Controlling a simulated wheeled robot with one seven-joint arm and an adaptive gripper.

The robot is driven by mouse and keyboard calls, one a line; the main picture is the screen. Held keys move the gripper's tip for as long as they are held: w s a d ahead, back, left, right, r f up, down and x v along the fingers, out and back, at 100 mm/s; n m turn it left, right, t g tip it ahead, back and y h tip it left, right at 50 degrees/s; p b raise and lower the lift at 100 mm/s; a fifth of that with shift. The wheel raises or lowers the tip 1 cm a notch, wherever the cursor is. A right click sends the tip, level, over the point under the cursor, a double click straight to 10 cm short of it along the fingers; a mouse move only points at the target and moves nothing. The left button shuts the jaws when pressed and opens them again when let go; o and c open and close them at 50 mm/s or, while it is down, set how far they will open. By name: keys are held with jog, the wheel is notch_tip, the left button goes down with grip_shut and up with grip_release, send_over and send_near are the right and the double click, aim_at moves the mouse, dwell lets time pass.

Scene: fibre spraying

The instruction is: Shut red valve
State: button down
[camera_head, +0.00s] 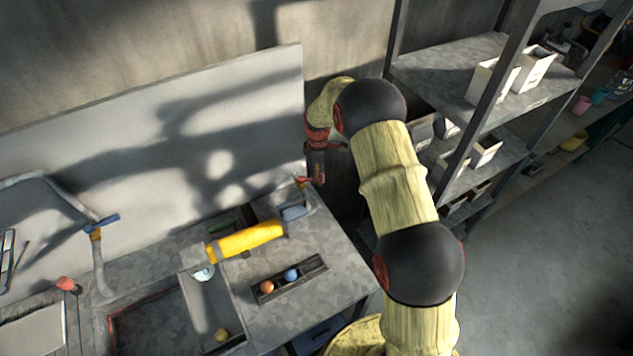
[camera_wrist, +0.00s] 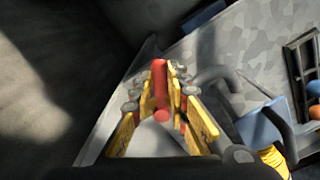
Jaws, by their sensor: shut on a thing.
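The red valve (camera_head: 304,181) is at the back right corner of the workbench, against the upright panel. In the wrist view its red handle (camera_wrist: 160,92) stands between the yellow fingers of my gripper (camera_wrist: 162,95). My gripper (camera_head: 316,178) reaches down to the valve from the right and is shut on the red handle. The valve body under the handle is mostly hidden by the fingers in the wrist view.
A yellow cylinder (camera_head: 245,240) with a grey end lies just left of the valve. A black tray (camera_head: 318,266) holds an orange and a blue ball. A blue valve (camera_head: 101,224) sits on a pipe at left. Shelving (camera_head: 440,62) stands close on the right.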

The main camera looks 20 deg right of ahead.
jog(key=shift+w+d+n+b, duration=0.1)
jog(key=shift+w+n+b, duration=0.15)
jog(key=shift+w+n, duration=0.6)
jog(key=shift+w+d+n+b, duration=0.1)
jog(key=shift+w+n+b, duration=0.2)
jog(key=shift+n, duration=1.05)
jog(key=shift+w+n+b, duration=0.15)
jog(key=shift+w+n, duration=0.5)
jog(key=shift+n, duration=0.45)
jog(key=shift+r, duration=0.1)
jog(key=c, duration=1.8)
grip_release()
jog(key=shift+o, duration=0.4)
notch_tip(320, 180, up, 12)
